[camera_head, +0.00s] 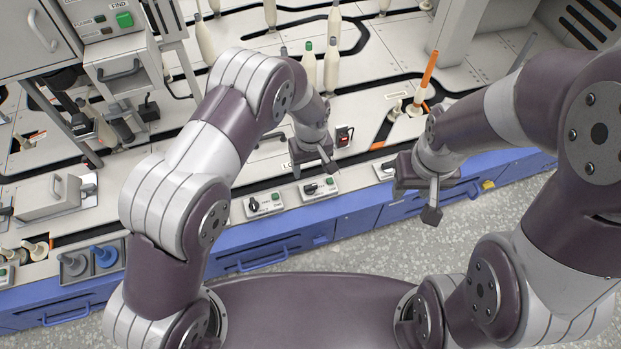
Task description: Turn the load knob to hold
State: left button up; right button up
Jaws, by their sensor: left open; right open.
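Two small white panels, each with a black knob and a green mark, sit along the front edge of the bench: a left knob panel (265,204) and a right knob panel (319,188). A label starting with "LO" (287,165) shows just behind them, its rest hidden by my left gripper. I cannot tell which way either knob points. My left gripper (314,167) is open and empty, pointing down just behind and above the right knob panel. My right gripper (421,200) is open and empty, further right, over the bench's front edge.
A red-lit switch (344,136) stands behind my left gripper. Pale bobbins (332,62) stand along black tracks at the back. An orange rod (428,76) stands at back right. Grey and blue bobbins (104,256) sit at front left. Blue drawers (285,243) face the floor.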

aim_at(311, 186)
pick_arm(q)
notch_tip(311, 186, down, 9)
jog(key=b, duration=0.3)
jog(key=shift+f, duration=0.2)
jog(key=c, duration=1.1)
